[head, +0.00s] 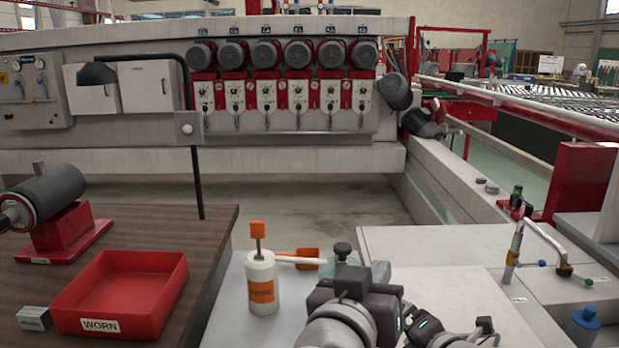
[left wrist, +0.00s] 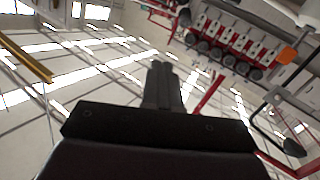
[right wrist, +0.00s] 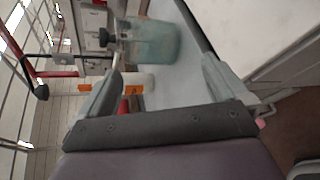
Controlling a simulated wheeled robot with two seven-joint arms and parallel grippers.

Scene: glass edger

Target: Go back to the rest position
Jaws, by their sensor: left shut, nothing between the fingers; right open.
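A white bottle with an orange label (head: 262,282) stands on the pale bench, left of my grippers. A red bin marked WORN (head: 120,325) is on the wooden table. A blue-capped item (head: 586,318) and a bent tap-like pipe (head: 515,250) stand at right.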

